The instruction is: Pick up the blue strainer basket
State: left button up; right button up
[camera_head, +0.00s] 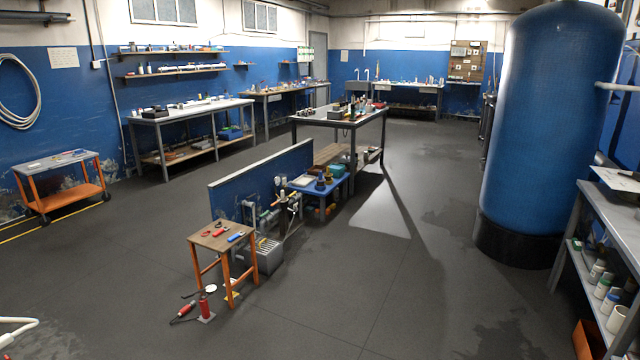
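I cannot make out a blue strainer basket for certain. A small blue item (236,237) lies on the orange-legged stool (213,229) in the near middle, but its shape is too small to tell. A blue bin-like object (230,132) sits on the lower shelf of the long left workbench.
A blue partition (262,176) and a low blue table (333,187) stand behind the stool. A red bottle (204,307) stands on the floor before it. A large blue tank (550,120) and a shelf rack (583,237) are at right. The front middle floor is open.

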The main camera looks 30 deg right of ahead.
aim_at(320, 181)
jog(key=i+l+z, duration=0.25)
jog(key=i+z, duration=0.15)
jog(key=i+l+z, duration=0.15)
jog(key=i+z, duration=0.65)
jog(key=i+u, duration=0.15)
jog(key=i, duration=0.75)
jog(key=i+l+u, duration=0.15)
jog(key=i, duration=0.75)
jog(key=i+l, duration=0.1)
jog(key=i, duration=0.9)
jog(key=i+l, duration=0.15)
jog(key=i, duration=0.9)
jog(key=z, duration=0.05)
